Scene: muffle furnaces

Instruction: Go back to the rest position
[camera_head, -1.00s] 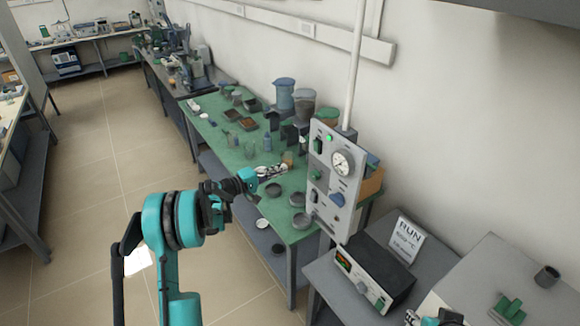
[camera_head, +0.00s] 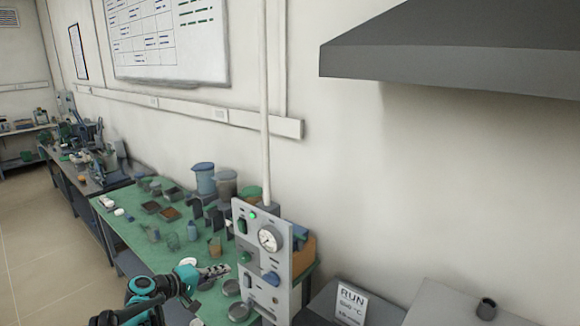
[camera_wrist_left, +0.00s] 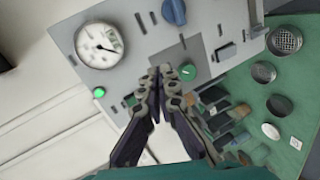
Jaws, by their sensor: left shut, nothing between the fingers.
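My left gripper (camera_head: 215,271) is shut and empty. In the head view its arm comes in from the lower left, and the fingers point right toward the grey control panel (camera_head: 246,228) with its round gauge (camera_head: 269,238). In the left wrist view the shut fingertips (camera_wrist_left: 165,72) appear in front of the panel (camera_wrist_left: 135,60), near a green knob (camera_wrist_left: 188,72) and a blue knob (camera_wrist_left: 174,12). I cannot tell from these views whether they touch it. My right gripper is not in view.
The green-topped table (camera_head: 135,222) holds jars, trays and small dishes. A RUN sign (camera_head: 351,303) stands right of the panel, and a small dark cup (camera_head: 487,308) sits at the far right. A grey hood (camera_head: 450,45) overhangs at upper right. Open floor (camera_head: 40,250) lies at the left.

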